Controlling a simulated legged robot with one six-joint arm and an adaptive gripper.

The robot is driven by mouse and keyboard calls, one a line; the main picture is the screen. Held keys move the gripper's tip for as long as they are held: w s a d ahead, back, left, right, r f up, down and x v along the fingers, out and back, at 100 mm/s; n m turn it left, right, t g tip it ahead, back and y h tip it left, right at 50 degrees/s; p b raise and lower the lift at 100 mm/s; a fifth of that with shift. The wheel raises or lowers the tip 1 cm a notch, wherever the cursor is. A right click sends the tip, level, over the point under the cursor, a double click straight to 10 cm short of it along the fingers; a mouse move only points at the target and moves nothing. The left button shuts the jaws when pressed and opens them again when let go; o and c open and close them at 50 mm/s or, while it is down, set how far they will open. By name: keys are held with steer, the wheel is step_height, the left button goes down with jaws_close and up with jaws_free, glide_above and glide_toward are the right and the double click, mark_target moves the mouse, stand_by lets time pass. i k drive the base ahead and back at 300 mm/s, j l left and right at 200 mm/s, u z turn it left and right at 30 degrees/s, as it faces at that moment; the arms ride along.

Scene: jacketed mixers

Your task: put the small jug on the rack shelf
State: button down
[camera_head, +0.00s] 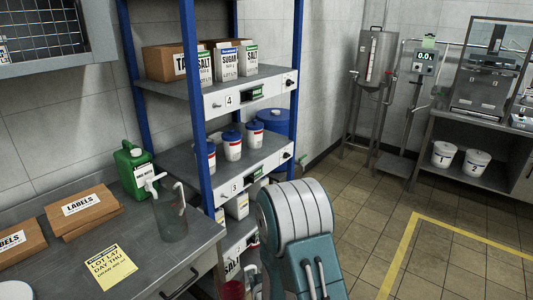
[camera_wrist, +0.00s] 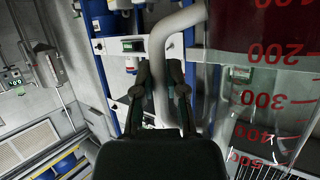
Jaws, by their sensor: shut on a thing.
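In the wrist view the fingers of my gripper (camera_wrist: 161,92) are closed on the grey curved handle (camera_wrist: 158,55) of a clear jug (camera_wrist: 245,110) with red volume marks. Dark red contents show in the top right of that view. In the head view my arm hides the gripper; a red patch at the bottom edge may be this jug, but I cannot be sure. The rack (camera_head: 190,120) has blue posts and stands beyond my arm, with shelf fronts numbered 4 (camera_head: 217,106) and 3 (camera_head: 222,189).
The bench (camera_head: 60,270) at left holds a green canister (camera_head: 130,172), brown label boxes (camera_head: 82,208) and a yellow note (camera_head: 109,267). Shelf 4 carries cartons (camera_head: 228,60); shelf 3 carries blue-lidded tubs (camera_head: 232,145). Open floor (camera_head: 365,225) lies at right.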

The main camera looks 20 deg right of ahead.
mark_target(269, 70)
steer(key=i+l+z, duration=0.15)
steer(key=l, duration=0.3)
steer(key=i+l+z, duration=0.2)
steer(key=i+l, duration=0.15)
steer(key=i+l+z, duration=0.15)
steer(key=i+l, duration=0.15)
steer(key=l, duration=0.2)
